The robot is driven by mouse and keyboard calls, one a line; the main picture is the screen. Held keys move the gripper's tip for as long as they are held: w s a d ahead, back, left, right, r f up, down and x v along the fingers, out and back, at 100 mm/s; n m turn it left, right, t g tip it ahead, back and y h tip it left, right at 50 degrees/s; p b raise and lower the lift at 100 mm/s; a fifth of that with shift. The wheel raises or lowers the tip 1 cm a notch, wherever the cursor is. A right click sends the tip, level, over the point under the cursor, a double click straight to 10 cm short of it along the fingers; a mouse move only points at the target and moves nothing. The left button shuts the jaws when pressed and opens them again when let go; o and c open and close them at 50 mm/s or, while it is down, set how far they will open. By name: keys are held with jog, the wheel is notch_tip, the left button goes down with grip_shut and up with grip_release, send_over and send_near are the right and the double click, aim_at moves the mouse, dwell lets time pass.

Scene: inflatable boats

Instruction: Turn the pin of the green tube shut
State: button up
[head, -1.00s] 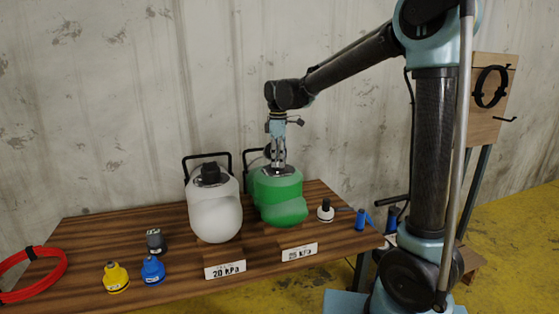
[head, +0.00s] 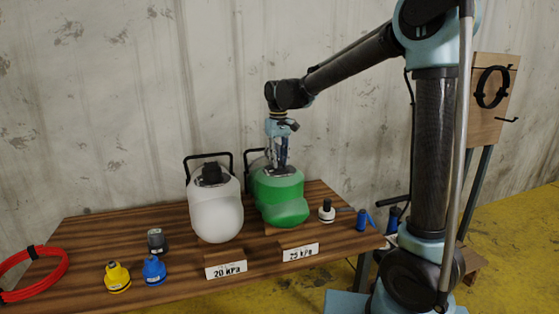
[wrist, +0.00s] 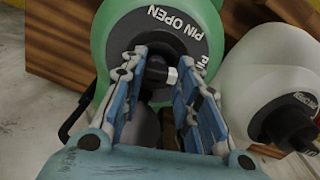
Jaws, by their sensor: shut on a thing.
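The green tube (head: 280,193) stands on the table, to the right of the white tube. My gripper (head: 278,166) points down onto its top. In the wrist view, the green tube (wrist: 98,40) has a dark round face (wrist: 150,22) lettered "PIN OPEN", with a second, partly hidden "PIN" label at its right. A short black pin with a pale end (wrist: 172,76) shows between the blue finger pads. My gripper (wrist: 160,66) is shut on this pin; the exact contact is partly hidden by the fingers.
The white tube (head: 214,214) stands close on the left, with a black cap and handle. Yellow (head: 117,279), blue (head: 153,271) and grey (head: 156,243) fittings and a red hose (head: 50,278) lie further left. A white-and-black fitting (head: 327,212) stands to the right.

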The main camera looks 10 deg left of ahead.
jog(key=shift+w+m, duration=0.15)
jog(key=shift+m, duration=1.05)
jog(key=o, duration=1.1)
jog(key=shift+c, duration=0.2)
notch_tip(320, 180, up, 12)
